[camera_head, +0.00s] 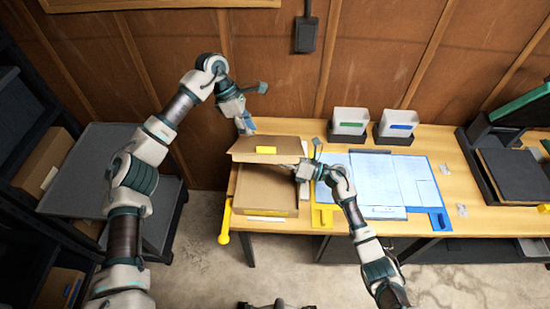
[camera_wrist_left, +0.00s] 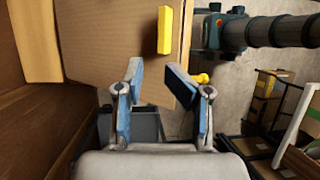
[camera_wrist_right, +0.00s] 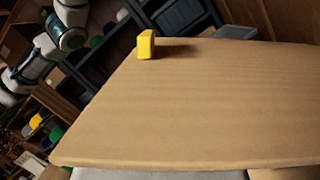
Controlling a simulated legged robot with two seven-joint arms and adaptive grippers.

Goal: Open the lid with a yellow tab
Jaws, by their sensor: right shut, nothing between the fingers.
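A cardboard box (camera_head: 262,190) sits at the left end of the wooden table. Its lid (camera_head: 245,150), with a yellow tab (camera_head: 266,149), is raised and tilted at the box's back. My left gripper (camera_head: 246,124) is above the lid's back left; in the left wrist view its fingers (camera_wrist_left: 158,95) are apart, with the lid (camera_wrist_left: 110,40) and tab (camera_wrist_left: 164,30) beyond them. My right gripper (camera_head: 296,168) is shut at the box's right side, by the lid's right end. In the right wrist view the lid (camera_wrist_right: 200,110) fills most of the picture and hides the fingers; the tab (camera_wrist_right: 146,45) is at its far edge.
Two white bins (camera_head: 350,122) stand at the table's back. Blue-edged sheets (camera_head: 385,180) lie right of the box, with a yellow piece (camera_head: 322,217) beside it. A yellow-ended rod (camera_head: 224,238) hangs at the table's left edge. A grey cart (camera_head: 85,180) stands left.

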